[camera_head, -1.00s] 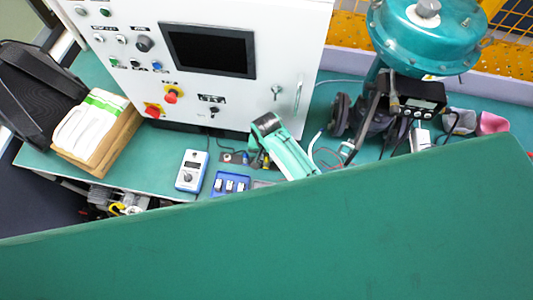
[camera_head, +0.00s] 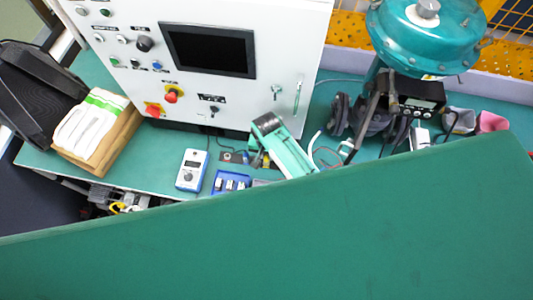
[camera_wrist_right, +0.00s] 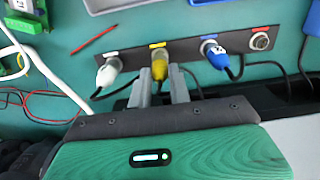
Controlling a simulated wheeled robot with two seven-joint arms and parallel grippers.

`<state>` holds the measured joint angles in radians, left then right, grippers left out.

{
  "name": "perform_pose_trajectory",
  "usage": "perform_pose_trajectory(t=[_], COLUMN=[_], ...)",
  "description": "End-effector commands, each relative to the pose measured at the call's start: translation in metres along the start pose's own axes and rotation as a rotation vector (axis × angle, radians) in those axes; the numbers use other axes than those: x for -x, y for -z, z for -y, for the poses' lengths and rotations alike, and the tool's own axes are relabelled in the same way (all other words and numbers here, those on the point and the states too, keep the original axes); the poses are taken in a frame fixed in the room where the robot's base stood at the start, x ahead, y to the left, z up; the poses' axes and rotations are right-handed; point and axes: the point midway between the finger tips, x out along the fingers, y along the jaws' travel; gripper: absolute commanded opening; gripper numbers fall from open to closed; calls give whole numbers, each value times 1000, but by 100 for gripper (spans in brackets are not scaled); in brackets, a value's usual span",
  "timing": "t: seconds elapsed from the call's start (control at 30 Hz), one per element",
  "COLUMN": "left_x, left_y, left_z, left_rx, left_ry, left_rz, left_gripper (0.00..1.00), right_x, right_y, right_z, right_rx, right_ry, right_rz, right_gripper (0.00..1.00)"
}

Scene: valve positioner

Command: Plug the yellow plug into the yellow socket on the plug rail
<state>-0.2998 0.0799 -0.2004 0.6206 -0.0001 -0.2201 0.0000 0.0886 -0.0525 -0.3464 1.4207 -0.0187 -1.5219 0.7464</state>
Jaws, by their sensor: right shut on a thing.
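The yellow plug (camera_wrist_right: 160,66) is at the yellow-labelled position on the dark plug rail (camera_wrist_right: 130,59) in the right wrist view. My right gripper (camera_wrist_right: 161,80) is shut on it, with one grey finger on each side. The yellow socket itself is hidden behind the plug, so I cannot tell how deeply it sits. The plug is in line with the yellow label. In the head view my teal right gripper (camera_head: 283,148) is over the rail (camera_head: 232,157), and its fingertips are small and unclear. My left gripper is not in view.
A white plug (camera_wrist_right: 108,72) stands left of the yellow one and a blue plug (camera_wrist_right: 213,54) right of it. A round metal socket (camera_wrist_right: 261,41) under a red label is empty. Black cables lie close by. A blue tray (camera_head: 228,181) and blue-white meter (camera_head: 192,170) are near the rail.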

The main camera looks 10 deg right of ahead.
Motion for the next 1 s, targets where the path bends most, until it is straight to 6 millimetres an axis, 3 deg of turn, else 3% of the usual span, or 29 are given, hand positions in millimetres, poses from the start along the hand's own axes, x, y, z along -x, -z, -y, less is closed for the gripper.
perform_pose_trajectory(t=[1.0], left_x=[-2], left_y=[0], left_z=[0], left_rx=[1], left_ry=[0], left_rz=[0], left_gripper=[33], right_x=[-7], right_y=[0], right_z=[0], right_rx=[0], right_ry=[0], right_rz=[-1], right_gripper=[0])
